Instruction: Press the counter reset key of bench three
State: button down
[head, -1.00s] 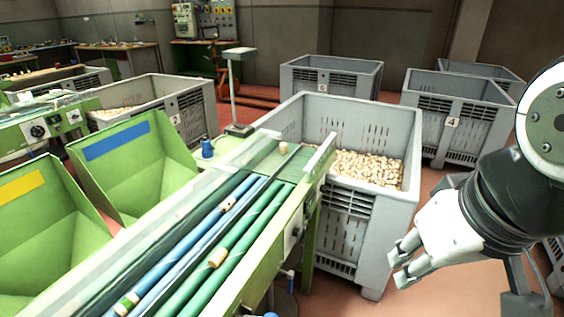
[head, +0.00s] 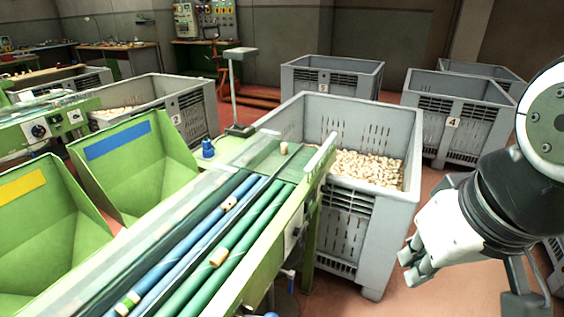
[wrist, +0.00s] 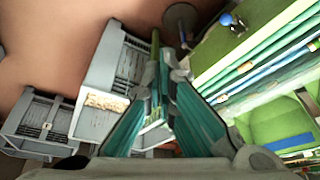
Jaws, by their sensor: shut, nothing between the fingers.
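The near green sorting bench (head: 262,262) carries blue and green rollers with a few corks on them. A small pale control plate (head: 293,238) is on its right side; a reset key cannot be made out on it, and I see no bench number. My gripper (head: 412,268) is shut and empty, to the right of the bench and apart from it, in front of the large grey crate. In the wrist view my gripper (wrist: 165,62) has its fingertips together, with the green bench (wrist: 225,42) to their right.
A large grey crate of corks (head: 345,235) stands against the bench's far right end. Crates marked 4 (head: 462,118) and 5 (head: 330,80) stand behind. Green bins (head: 130,165) line the bench's left. Reddish floor (head: 345,300) is open between bench and gripper.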

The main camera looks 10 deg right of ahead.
dwell(0.4)
jog(key=w+d+f+m+y+b, duration=0.25)
jog(key=w+f+b, duration=0.35)
jog(key=w+f, duration=1.15)
jog(key=w+d+f+m+y+b, duration=0.1)
jog(key=w+d+f+m+b, duration=0.4)
jog(key=w+f, duration=1.25)
jog(key=w+d+f+m+t+b, duration=0.1)
jog(key=w+f+m+t+b, duration=0.1)
jog(key=w, duration=0.3)
jog(key=w+d+f+m+t+y+b, duration=0.1)
jog(key=w+d+f+m+t+b, duration=0.1)
jog(key=w+f+t+b, duration=0.1)
jog(key=shift+w+d+t+b, duration=0.3)
jog(key=shift+w+t, duration=0.4)
jog(key=shift+w, duration=0.25)
jog(key=shift+m, duration=0.25)
